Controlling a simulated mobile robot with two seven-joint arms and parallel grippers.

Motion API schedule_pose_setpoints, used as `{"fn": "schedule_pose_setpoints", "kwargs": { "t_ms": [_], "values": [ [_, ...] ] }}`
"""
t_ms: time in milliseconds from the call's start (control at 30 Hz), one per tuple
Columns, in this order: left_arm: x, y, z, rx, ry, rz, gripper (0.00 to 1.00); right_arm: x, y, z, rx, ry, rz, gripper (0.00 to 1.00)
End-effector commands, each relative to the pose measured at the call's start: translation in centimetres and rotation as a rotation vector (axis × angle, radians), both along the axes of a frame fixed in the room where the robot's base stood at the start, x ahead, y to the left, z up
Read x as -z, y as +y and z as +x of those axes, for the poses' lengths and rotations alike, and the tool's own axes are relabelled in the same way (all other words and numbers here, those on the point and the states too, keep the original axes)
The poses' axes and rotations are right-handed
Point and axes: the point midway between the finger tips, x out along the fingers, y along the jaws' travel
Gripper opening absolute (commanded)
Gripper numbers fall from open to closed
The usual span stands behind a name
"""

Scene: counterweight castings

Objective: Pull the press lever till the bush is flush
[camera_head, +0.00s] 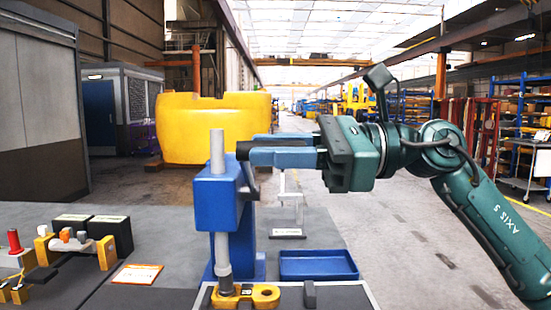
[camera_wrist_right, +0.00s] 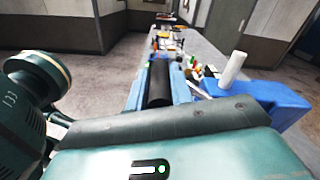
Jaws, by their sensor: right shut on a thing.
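The blue arbor press (camera_head: 217,210) stands on the grey bench with a pale upright ram (camera_head: 217,150). Its lower grey shaft (camera_head: 222,255) comes down at the left end of a yellow casting (camera_head: 265,295). I cannot make out the bush or whether it is flush. The press lever (camera_head: 250,180) is on the press's right side, with a dark grip (camera_head: 242,150) at its upper end. My right gripper (camera_head: 256,151) reaches in from the right and is shut on that grip. In the right wrist view the black grip (camera_wrist_right: 158,85) lies between my blue fingers. My left gripper is not in view.
A blue tray (camera_head: 318,264) lies right of the press, with a grey stand (camera_head: 289,232) behind it. Black boxes (camera_head: 105,230), a red-topped piece (camera_head: 14,240) and a card (camera_head: 137,274) are on the bench at left. A yellow bin (camera_head: 215,125) stands beyond.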

Motion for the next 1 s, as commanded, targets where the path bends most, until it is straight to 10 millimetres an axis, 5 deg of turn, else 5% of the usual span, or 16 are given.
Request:
{"fn": "schedule_pose_setpoints", "kwargs": {
  "t_ms": [600,633,867,1000],
  "values": [
    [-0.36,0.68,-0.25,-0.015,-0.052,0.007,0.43,1.77,0.2,-0.76,-0.009,-0.049,-0.014,0.0],
    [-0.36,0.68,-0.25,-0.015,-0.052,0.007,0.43,1.78,0.21,-0.77,-0.009,-0.048,-0.014,0.23],
    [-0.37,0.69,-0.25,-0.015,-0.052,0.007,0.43,1.63,0.19,-0.78,-0.01,-0.049,-0.012,0.42],
    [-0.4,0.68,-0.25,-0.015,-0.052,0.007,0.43,1.45,0.15,-0.75,-0.007,-0.051,-0.009,0.43]
  ]
}}
